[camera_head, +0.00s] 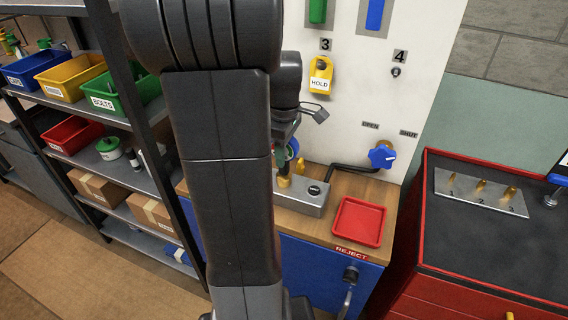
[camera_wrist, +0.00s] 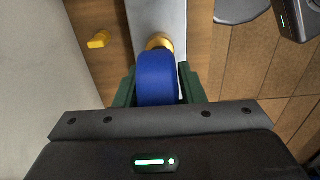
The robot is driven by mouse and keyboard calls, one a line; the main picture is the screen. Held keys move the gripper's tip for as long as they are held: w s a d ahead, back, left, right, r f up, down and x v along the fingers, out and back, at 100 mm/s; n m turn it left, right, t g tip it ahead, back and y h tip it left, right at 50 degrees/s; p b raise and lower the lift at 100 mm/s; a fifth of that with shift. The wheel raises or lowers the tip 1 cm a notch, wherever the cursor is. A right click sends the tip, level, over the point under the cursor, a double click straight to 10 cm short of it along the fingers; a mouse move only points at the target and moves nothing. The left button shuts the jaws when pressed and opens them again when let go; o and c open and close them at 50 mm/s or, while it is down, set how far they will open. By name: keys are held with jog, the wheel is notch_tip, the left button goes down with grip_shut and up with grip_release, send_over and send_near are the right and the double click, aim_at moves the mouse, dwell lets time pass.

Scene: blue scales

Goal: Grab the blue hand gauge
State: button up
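The blue hand gauge (camera_wrist: 157,78) stands between the green fingers of my gripper (camera_wrist: 158,82) in the wrist view. It is seen nearly edge-on, above a round yellow brass fitting (camera_wrist: 159,42) on a grey metal block. Both fingers lie close along its sides; whether they press on it cannot be told. In the head view, part of the blue gauge (camera_head: 292,149) shows beside my gripper (camera_head: 284,146), above the grey block (camera_head: 309,195) on the wooden bench. My arm hides much of this area.
A red reject tray (camera_head: 359,222) lies right of the block. A blue valve knob (camera_head: 381,155) and a yellow HOLD tag (camera_head: 320,76) are on the white panel. A shelf with bins stands left, a red cabinet (camera_head: 480,250) right.

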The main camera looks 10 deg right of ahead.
grip_shut()
